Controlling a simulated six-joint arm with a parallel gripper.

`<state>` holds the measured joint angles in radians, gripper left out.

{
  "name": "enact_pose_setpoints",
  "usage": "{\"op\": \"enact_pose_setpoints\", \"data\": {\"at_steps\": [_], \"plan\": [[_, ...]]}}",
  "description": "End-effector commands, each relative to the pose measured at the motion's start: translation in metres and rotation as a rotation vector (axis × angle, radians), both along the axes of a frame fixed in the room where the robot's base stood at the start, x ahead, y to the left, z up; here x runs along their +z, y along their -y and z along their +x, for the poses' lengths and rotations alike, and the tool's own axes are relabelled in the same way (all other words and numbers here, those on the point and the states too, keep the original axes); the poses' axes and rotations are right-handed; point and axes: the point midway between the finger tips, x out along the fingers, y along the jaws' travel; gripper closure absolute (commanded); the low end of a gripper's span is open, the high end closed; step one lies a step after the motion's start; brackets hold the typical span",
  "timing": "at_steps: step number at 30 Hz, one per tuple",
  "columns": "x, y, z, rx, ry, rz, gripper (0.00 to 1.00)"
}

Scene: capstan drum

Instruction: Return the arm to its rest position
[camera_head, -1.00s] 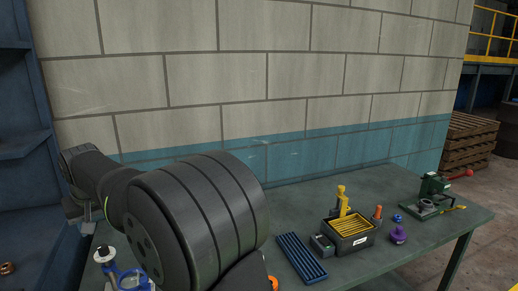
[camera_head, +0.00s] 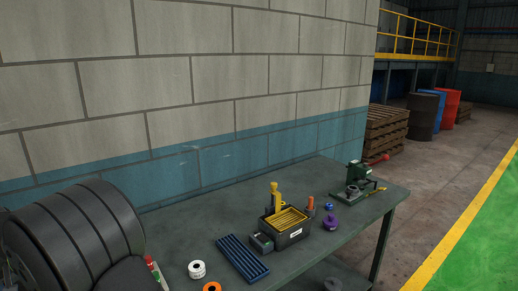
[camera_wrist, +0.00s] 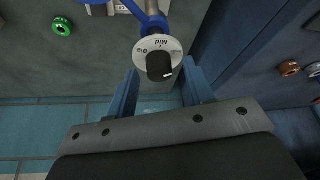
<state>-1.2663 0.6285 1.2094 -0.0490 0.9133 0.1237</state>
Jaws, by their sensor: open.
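My gripper (camera_wrist: 162,76) shows in the wrist view with its two blue fingers apart. A white round dial (camera_wrist: 146,42) with a black knob (camera_wrist: 159,66) and the words "Mid" and "Big" shows between and just past the fingertips. The gap between fingers and dial is hard to judge, and nothing appears gripped. The dial is joined to a blue part (camera_wrist: 153,20). In the head view a thick dark part of my arm fills the lower left, and my gripper is out of that picture.
The workbench (camera_head: 180,235) carries a white spool (camera_head: 197,269), an orange ring (camera_head: 212,287), a blue ridged tray (camera_head: 242,257), a black bin (camera_head: 286,229), a purple object (camera_head: 330,222) and a green device (camera_head: 356,178). A block wall (camera_head: 200,100) stands behind. A green ring (camera_wrist: 61,26) shows in the wrist view.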

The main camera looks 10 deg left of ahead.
Motion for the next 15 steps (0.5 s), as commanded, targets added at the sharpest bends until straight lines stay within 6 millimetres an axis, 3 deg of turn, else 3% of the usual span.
{"op": "enact_pose_setpoints", "data": {"at_steps": [8, 15], "plan": [[0.016, 0.005, -0.002, -0.002, 0.0, 0.003, 0.52], [0.058, 0.021, -0.009, -0.002, 0.001, 0.005, 0.52]]}}
